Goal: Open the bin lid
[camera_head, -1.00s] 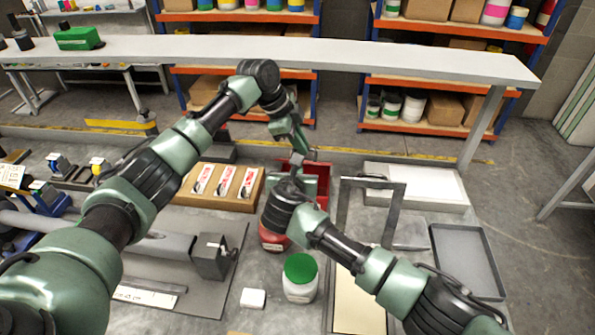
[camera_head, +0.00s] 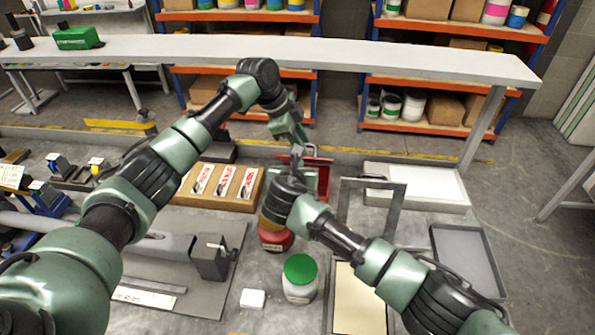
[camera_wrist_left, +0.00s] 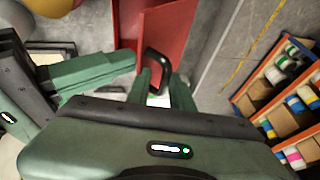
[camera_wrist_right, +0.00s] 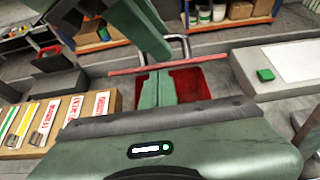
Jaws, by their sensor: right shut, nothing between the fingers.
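The red bin (camera_wrist_right: 190,84) stands at the back of the workbench; its red inside shows in the right wrist view. Its red lid (camera_wrist_left: 168,38) is raised and tilted, seen as a thin edge (camera_wrist_right: 165,68) above the opening in the right wrist view. The lid has a dark loop handle (camera_wrist_left: 155,56). My left gripper (camera_wrist_left: 161,82) is at the handle, its fingers apart with the handle between them; contact is unclear. My right gripper (camera_wrist_right: 158,75) is shut and empty, its fingertips at the bin's opening below the lid edge. My wrists partly hide the bin in the head view.
A cardboard box with labels (camera_head: 246,202) lies left of the bin. A green-lidded jar (camera_head: 300,280) and a red jar (camera_head: 274,238) stand in front. A grey frame (camera_head: 389,218) and a white-topped box (camera_head: 420,203) are on the right.

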